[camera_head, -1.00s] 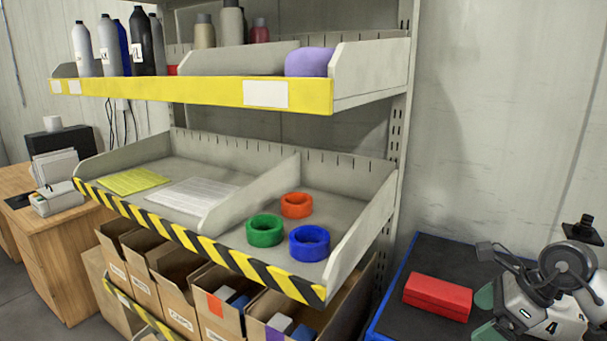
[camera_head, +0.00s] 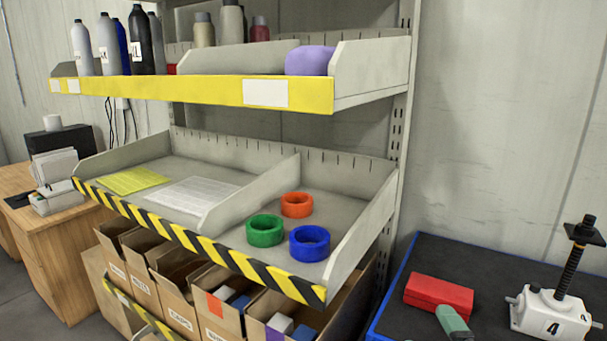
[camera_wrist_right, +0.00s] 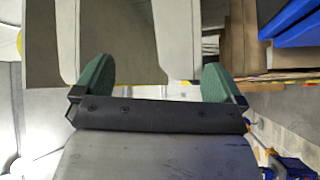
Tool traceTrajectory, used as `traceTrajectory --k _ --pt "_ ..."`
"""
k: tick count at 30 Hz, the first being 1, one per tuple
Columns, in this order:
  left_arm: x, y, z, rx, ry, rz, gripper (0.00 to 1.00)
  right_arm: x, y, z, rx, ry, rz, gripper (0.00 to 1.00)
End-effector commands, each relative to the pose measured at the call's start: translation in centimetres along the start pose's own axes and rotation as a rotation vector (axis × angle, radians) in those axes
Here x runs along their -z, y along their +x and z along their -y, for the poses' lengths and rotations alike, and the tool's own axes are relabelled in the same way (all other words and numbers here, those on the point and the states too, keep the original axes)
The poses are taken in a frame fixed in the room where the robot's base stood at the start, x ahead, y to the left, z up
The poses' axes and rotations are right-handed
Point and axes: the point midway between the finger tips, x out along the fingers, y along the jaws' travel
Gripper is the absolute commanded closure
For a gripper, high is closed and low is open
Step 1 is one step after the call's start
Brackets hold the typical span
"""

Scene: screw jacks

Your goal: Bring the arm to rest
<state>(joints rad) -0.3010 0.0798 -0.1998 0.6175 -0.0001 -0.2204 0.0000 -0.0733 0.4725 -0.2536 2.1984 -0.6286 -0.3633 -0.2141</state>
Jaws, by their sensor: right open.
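A white screw jack (camera_head: 550,312) marked 4 stands upright on the dark bench mat at the lower right of the head view. Its black threaded screw rises to a black top plate (camera_head: 585,230). My right gripper shows in the head view only as one green finger (camera_head: 453,322) at the bottom edge, between the red box and the jack in the picture. In the right wrist view my right gripper (camera_wrist_right: 157,78) has its two green fingers wide apart with nothing held between them. My left gripper is in neither view.
A red box (camera_head: 438,292) lies on the blue-edged bench mat (camera_head: 480,262). The shelf (camera_head: 350,230) left of it holds green (camera_head: 265,229), orange (camera_head: 297,204) and blue (camera_head: 310,243) rings. Open cardboard bins (camera_head: 178,297) stand below. The mat behind the jack is clear.

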Motion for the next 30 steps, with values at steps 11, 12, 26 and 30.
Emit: traceTrajectory --k 11,12,26,30 --pt "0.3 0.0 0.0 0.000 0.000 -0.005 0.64 -4.4 -15.4 11.7 0.508 0.716 0.862 0.00" --pt "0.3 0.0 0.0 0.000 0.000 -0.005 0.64 -4.2 -16.9 12.4 0.552 0.754 0.919 0.00" --pt "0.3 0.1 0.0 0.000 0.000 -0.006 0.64 -2.2 -26.3 18.6 0.871 0.956 1.293 0.00" --pt "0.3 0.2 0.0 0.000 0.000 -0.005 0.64 -3.6 -26.4 22.3 0.882 0.949 1.303 0.00"
